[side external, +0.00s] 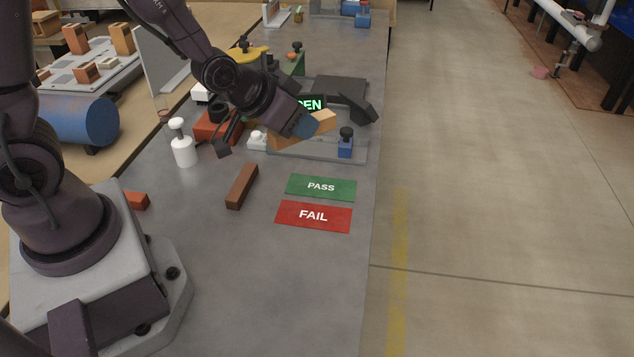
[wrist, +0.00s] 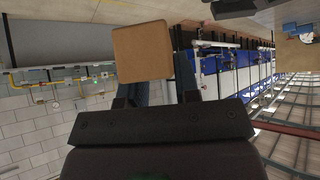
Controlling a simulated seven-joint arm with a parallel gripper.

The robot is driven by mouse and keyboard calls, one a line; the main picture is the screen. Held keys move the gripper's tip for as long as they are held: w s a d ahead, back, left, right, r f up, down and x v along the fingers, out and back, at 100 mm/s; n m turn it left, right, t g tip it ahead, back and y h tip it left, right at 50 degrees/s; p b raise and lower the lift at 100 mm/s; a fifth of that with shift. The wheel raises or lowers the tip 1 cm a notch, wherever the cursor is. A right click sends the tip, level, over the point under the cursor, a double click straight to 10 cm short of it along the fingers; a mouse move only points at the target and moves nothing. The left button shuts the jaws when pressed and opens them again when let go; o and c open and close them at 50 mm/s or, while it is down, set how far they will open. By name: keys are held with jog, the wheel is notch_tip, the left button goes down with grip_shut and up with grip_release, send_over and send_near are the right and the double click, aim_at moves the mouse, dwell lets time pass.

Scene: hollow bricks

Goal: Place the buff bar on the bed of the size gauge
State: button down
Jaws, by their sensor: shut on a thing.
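The buff bar (side external: 324,121) is held in my gripper (side external: 302,124), tilted, above or at the size gauge; I cannot tell whether it touches the bed. In the wrist view the end of the buff bar (wrist: 142,52) shows between the fingers of my gripper (wrist: 158,85), which is shut on it. The size gauge (side external: 352,155) is a grey bed with a blue block with a black knob (side external: 345,143) at its right end and a dark display with green letters behind it. The bar and gripper hide part of the bed and the display.
A brown bar (side external: 241,187) lies on the grey table, left of the green PASS card (side external: 320,187) and red FAIL card (side external: 313,216). A white bottle (side external: 182,145) stands left of the gauge. An orange-red block (side external: 137,201) lies near my base. The front table is clear.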

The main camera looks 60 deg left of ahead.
jog(key=shift+s+f, duration=0.2)
jog(key=shift+f, duration=0.2)
jog(key=shift+w+f, duration=0.15)
jog(key=shift+w, duration=0.15)
jog(key=w+a+f+n+g+y, duration=0.3)
jog(key=w+a+n+g, duration=0.3)
jog(key=n, duration=0.7)
jog(key=w+a+f+n+g+y, duration=0.3)
jog(key=w+a+f+n+g, duration=0.3)
jog(key=n, duration=0.8)
jog(key=a+g, duration=0.3)
jog(key=a, duration=0.1)
jog(key=shift+w, duration=0.2)
jog(key=shift+a+f, duration=0.1)
jog(key=shift+f, duration=3.15)
jog(key=shift+f, duration=0.5)
jog(key=c, duration=0.8)
grip_release()
jog(key=shift+w, duration=0.1)
